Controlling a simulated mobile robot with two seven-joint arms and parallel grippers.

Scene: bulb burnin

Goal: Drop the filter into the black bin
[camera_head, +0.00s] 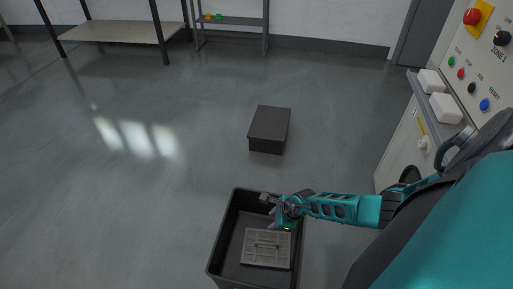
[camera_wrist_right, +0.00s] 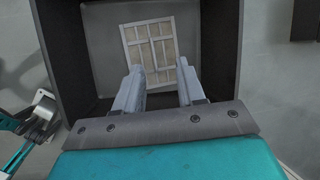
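The filter (camera_head: 266,249), a pale flat rectangular panel with a grid of ribs, lies inside the black bin (camera_head: 231,219), apparently flat on its floor. In the right wrist view the filter (camera_wrist_right: 152,46) shows beyond my fingertips, slightly turned, with the bin's dark walls (camera_wrist_right: 215,50) around it. My right gripper (camera_head: 272,206) is over the bin, above the filter. In the wrist view its two fingers (camera_wrist_right: 160,84) are spread apart with nothing between them. My left gripper does not show in the head view.
A control panel (camera_head: 475,85) with buttons and two white blocks (camera_head: 438,93) on a ledge stands at the right. A dark low box (camera_head: 269,129) sits on the floor beyond the bin. A table (camera_head: 115,31) and shelf (camera_head: 235,20) stand at the back. The floor left is clear.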

